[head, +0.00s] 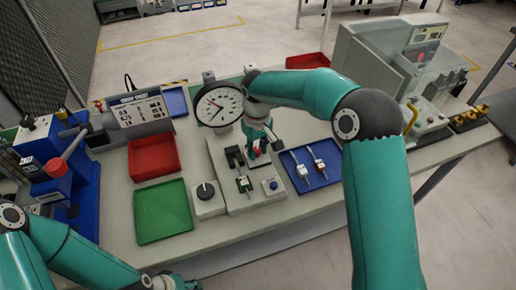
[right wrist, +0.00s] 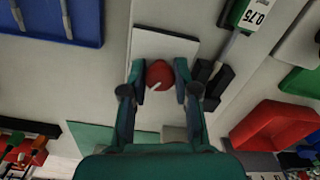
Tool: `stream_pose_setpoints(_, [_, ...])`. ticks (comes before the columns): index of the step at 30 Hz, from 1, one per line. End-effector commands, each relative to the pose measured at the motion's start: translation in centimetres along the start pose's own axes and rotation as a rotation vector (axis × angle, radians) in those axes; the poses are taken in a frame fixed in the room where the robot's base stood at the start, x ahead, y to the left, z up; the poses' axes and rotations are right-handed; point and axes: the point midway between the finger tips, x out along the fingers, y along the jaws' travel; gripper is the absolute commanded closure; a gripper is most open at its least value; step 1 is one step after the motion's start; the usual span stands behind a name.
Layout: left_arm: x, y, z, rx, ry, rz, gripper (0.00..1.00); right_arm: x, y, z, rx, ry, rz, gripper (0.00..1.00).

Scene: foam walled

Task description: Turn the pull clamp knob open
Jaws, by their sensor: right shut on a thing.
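The red knob (right wrist: 160,75) with a white pointer mark sits on a pale block (right wrist: 178,45) in the right wrist view. My right gripper (right wrist: 160,82) has one finger on each side of the knob and is shut on it. In the head view my right gripper (head: 256,143) points down over the grey fixture (head: 222,158), and a bit of red shows at its tips. The fingers partly cover the knob there.
A round dial gauge (head: 218,105) stands just behind the fixture. A blue tray (head: 310,180) with small parts lies to the right. A grey box with a black dial (head: 206,195), a green tray (head: 163,212) and a red tray (head: 153,157) lie to the left.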

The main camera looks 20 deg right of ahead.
Motion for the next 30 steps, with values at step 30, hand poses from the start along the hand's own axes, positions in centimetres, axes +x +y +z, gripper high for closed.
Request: stream_pose_setpoints(30, [-0.71, 0.26, 0.00, 0.000, 0.000, 0.000, 0.60, -0.19, 0.25, -0.19, -0.956, 0.004, 0.004, 1.00])
